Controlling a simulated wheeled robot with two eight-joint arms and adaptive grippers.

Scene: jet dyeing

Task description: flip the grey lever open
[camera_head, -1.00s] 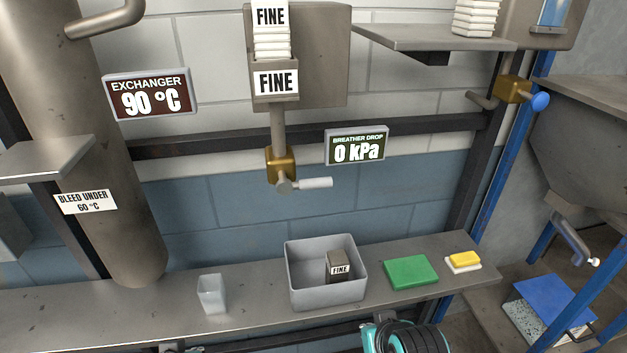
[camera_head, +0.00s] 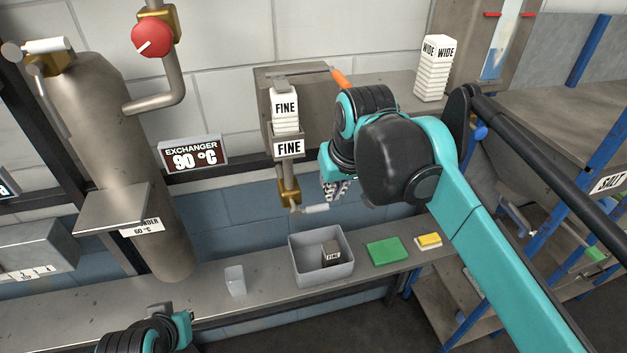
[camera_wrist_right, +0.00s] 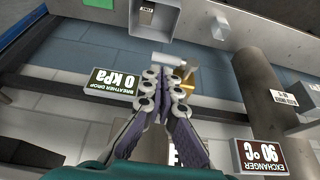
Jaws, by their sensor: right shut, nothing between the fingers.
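The grey lever (camera_head: 314,209) is a short light-grey handle on a brass valve (camera_head: 289,190) below the FINE holder. It points right, roughly level. My right gripper (camera_head: 336,190) is shut and empty, just above and right of the lever's end. In the upside-down right wrist view, the closed fingertips (camera_wrist_right: 166,76) point at the lever (camera_wrist_right: 172,60) and overlap it closely; I cannot tell whether they touch. My left arm (camera_head: 150,335) shows at the bottom left; its jaws are too unclear to judge.
A grey bin (camera_head: 320,271) with a FINE block stands on the shelf below. The EXCHANGER display (camera_head: 193,153) reads 90 °C. The BREATHER DROP display (camera_wrist_right: 112,88) reads 0 kPa.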

